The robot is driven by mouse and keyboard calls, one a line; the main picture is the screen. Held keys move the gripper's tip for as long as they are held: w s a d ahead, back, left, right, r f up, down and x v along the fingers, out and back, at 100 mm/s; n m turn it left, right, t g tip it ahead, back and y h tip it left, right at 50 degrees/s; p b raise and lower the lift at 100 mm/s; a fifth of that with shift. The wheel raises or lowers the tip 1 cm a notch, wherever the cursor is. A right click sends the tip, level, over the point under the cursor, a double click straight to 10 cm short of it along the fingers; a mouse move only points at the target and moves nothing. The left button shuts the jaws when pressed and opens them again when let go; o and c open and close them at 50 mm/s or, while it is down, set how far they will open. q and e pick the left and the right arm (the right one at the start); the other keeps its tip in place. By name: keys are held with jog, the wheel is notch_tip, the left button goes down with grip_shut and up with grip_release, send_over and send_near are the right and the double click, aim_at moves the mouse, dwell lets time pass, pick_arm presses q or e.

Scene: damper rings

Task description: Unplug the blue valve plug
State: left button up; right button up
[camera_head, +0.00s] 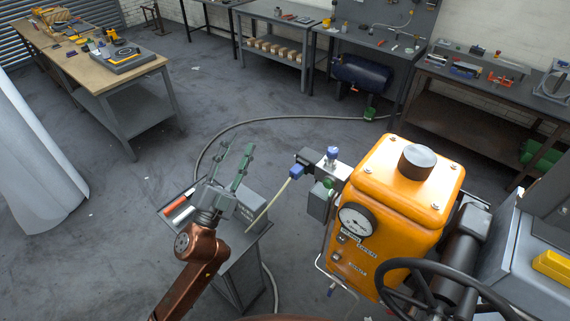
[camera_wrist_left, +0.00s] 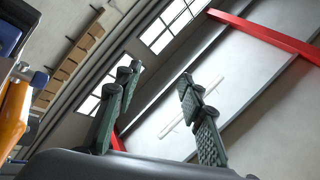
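The blue plug (camera_head: 297,171) sits at the end of a pale yellow hose (camera_head: 268,208), against the dark fitting on the left side of the orange machine (camera_head: 400,190). Another blue part, a knob (camera_head: 333,152), stands on the fitting block to its right. My left gripper (camera_head: 236,155) is left of the plug, apart from it, with its fingers pointing up. In the left wrist view its two fingers (camera_wrist_left: 158,80) are spread with nothing between them. The plug cannot be made out for certain there. My right gripper is not in view.
A black handwheel (camera_head: 440,285) is at the lower right. A grey hose (camera_head: 290,119) curves across the floor. Workbenches line the back; the floor at left centre is clear.

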pick_arm(q)
jog(key=s+d+r+m+g+h, duration=0.5)
jog(key=d+r+m+g+h, duration=0.2)
jog(key=d+m+h, duration=0.45)
jog(key=s+d+f+m+g, duration=0.2)
jog(key=s+d+m+g, duration=0.5)
jog(key=d+m+g, duration=0.5)
jog(key=m+t+y, duration=0.3)
jog(key=m+y, duration=0.2)
jog(key=y, duration=1.1)
send_near(298, 170)
notch_tip(298, 170, down, 2)
jog(key=w, duration=0.2)
jog(key=shift+s+f+n, duration=0.25)
jog(key=shift+f, duration=0.05)
